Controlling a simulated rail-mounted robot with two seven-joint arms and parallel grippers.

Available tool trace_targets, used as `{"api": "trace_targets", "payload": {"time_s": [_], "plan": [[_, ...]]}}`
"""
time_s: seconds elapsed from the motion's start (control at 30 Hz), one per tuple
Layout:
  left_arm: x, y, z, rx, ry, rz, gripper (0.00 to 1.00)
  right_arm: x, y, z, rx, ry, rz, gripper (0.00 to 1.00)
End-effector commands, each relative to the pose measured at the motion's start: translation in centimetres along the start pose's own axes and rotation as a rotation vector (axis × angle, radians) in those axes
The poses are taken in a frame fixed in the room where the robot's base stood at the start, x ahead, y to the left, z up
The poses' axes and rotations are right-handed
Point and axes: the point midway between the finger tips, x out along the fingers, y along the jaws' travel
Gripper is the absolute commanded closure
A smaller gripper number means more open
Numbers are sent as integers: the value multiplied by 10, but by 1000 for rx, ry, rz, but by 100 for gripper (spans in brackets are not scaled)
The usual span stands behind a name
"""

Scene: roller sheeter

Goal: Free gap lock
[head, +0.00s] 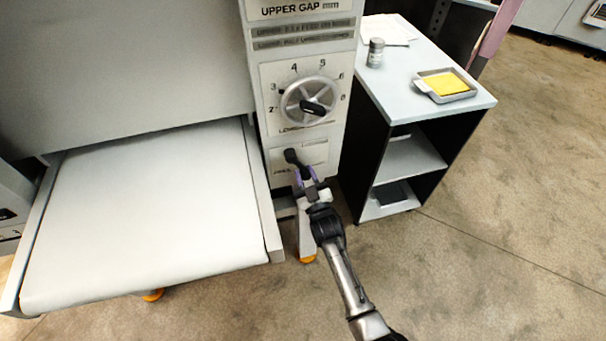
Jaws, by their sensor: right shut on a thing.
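The gap lock lever (291,156) is a short black handle on the lower plate of the machine's front panel, below the dial. It slants from upper left to lower right. My right gripper (305,175) is at the lever's lower end, shut on it, with my arm reaching up from the lower right. The fingers partly cover the lever and the plate's lettering. The round grey gap dial (309,100) with a black knob sits above, on a numbered plate under the "UPPER GAP mm" label (300,7). My left gripper is not in view.
A white conveyor belt (145,215) extends left of the panel. A side cart (420,95) stands close on the right, holding a small jar (375,52), a tray with a yellow slab (446,84) and paper. The floor at lower right is clear.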

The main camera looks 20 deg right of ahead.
Motion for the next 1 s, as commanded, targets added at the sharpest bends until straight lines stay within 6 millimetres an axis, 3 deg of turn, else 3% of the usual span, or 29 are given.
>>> {"api": "trace_targets", "payload": {"time_s": [0.47, 0.5, 0.77, 1.0], "plan": [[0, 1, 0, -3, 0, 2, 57, 0, 1, -1, 20, 2, 9, 100], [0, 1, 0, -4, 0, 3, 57, 0, 1, -1, 20, 2, 9, 69], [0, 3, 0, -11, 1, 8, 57, 0, 1, 0, 17, 0, 8, 46], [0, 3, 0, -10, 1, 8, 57, -1, 0, 0, 15, -1, 7, 46]]}}
